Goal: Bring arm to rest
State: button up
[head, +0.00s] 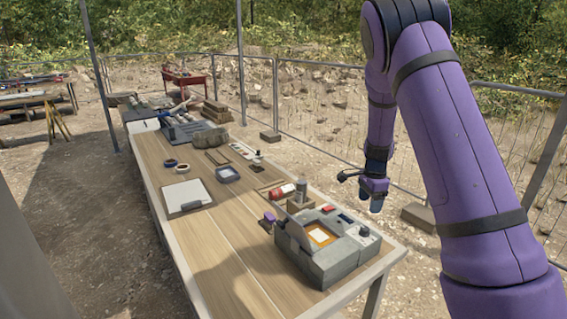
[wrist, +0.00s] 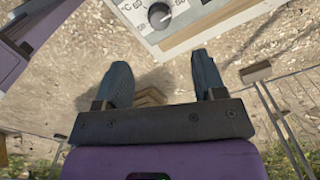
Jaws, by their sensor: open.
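My purple arm stands on the right of the head view, bent over at the top, with its forearm hanging down. My gripper (head: 375,202) points down beyond the right edge of the table, above the dirt ground. In the wrist view, my gripper (wrist: 163,85) shows two dark fingers set well apart. The fingertips are close in the picture to the corner of a grey device with a dial (wrist: 160,15), with no contact visible.
A wire fence (head: 320,105) runs behind. A block (head: 418,216) lies on the ground near my gripper.

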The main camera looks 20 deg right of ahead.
jog(key=s+a+r+n+t+y, duration=0.1)
jog(key=s+a+r+n, duration=0.25)
jog(key=r, duration=0.35)
jog(key=s+a+r+n+t, duration=0.1)
jog(key=s+a+r+n, duration=0.15)
jog(key=s+r, duration=0.35)
jog(key=s+a+r+n+y, duration=0.1)
jog(key=s+a+r+n, duration=0.25)
jog(key=r, duration=0.45)
jog(key=s+a+r+n+t, duration=0.1)
jog(key=s+a+r+n, duration=0.1)
jog(key=s, duration=0.5)
jog(key=s+a+r+n+t+h, duration=0.1)
jog(key=s+a+r+n, duration=0.1)
jog(key=s, duration=0.5)
jog(key=s+a+r+n+t+h, duration=0.1)
jog(key=s+a+r+n, duration=0.1)
jog(key=s+n, duration=0.3)
jog(key=shift+s+r, duration=0.65)
jog(key=shift+s, duration=0.6)
